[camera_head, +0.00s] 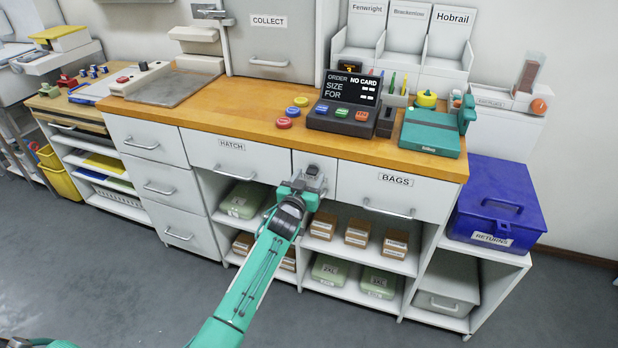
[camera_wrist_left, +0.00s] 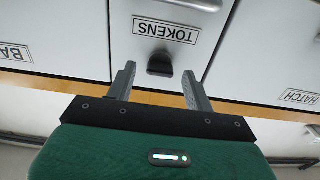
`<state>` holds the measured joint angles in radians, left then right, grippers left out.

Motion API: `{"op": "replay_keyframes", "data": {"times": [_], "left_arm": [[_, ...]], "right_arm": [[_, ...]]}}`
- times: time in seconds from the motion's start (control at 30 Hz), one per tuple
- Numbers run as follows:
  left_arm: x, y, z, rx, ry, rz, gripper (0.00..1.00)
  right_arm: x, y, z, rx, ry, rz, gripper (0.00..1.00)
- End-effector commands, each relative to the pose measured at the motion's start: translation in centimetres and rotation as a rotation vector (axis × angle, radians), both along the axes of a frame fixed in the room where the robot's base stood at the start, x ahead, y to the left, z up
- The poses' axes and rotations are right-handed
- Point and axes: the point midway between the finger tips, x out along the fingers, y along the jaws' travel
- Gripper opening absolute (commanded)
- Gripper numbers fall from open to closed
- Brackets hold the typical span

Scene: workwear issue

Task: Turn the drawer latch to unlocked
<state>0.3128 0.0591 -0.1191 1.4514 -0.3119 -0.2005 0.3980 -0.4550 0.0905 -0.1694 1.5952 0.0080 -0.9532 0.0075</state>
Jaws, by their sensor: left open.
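A small dark knob (camera_wrist_left: 160,63), which looks like the drawer latch, sits on the white front of the narrow drawer labelled TOKENS (camera_wrist_left: 143,48), seen upside down in the left wrist view. My left gripper (camera_wrist_left: 159,76) is open, with one finger to either side of the knob in that view. My right gripper is not in view.
The HATCH drawer (camera_head: 235,153) and BAGS drawer (camera_head: 395,190) flank the narrow one, both with projecting handles. The wooden counter (camera_head: 240,112) overhangs above. Open shelves (camera_head: 335,247) with cartons and green packs lie below. A blue returns box (camera_head: 495,205) stands at right.

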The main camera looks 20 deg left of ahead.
Motion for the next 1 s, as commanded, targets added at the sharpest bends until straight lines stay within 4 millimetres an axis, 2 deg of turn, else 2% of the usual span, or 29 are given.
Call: {"op": "replay_keyframes", "data": {"times": [0.37,0.47,0.6,0.63,1.0], "left_arm": [[0.61,-0.03,0.01,-0.001,0.000,0.000,0.53],[0.60,-0.03,0.01,-0.001,0.000,0.000,0.37],[0.59,-0.03,0.01,-0.001,0.000,0.000,0.10],[0.59,-0.03,0.01,-0.001,0.000,0.000,0.08],[0.59,-0.02,0.04,0.062,-0.001,0.000,0.08]], "right_arm": [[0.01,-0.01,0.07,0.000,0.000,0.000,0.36],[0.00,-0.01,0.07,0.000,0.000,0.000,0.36],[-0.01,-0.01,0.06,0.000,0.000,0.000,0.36],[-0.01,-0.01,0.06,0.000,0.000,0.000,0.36],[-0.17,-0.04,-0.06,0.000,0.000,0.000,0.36]]}}
